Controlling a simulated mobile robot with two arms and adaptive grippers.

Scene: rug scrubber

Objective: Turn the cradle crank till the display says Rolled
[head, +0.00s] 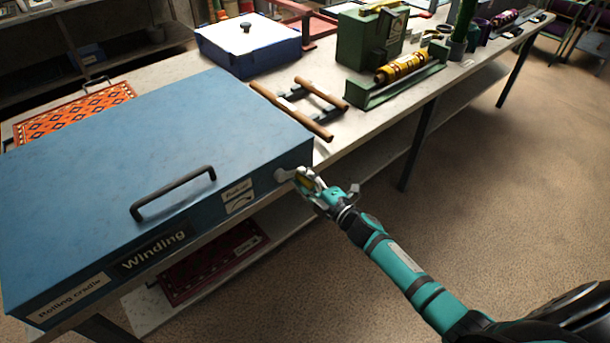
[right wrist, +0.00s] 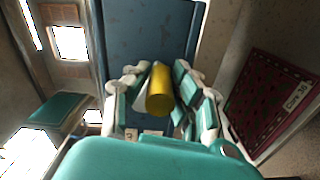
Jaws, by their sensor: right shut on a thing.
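The blue rolling cradle (head: 100,150) is a large box on the table at left, with a black handle (head: 173,193) on its lid. Its dark display (head: 155,248) on the front reads "Winding". My right gripper (head: 308,182) is at the cradle's right end, beside the crank (head: 282,175). In the right wrist view my right gripper (right wrist: 160,98) is shut on the yellow crank handle (right wrist: 160,88), with fingers on both sides. The crank arm is mostly hidden there. My left gripper is not in view.
A wooden-railed rack (head: 300,105), a white-and-blue box (head: 248,45) and a green machine (head: 370,38) stand on the table (head: 345,150). A patterned orange rug (head: 75,112) lies behind the cradle. A red rug (head: 212,262) lies on the lower shelf. The carpeted floor at right is clear.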

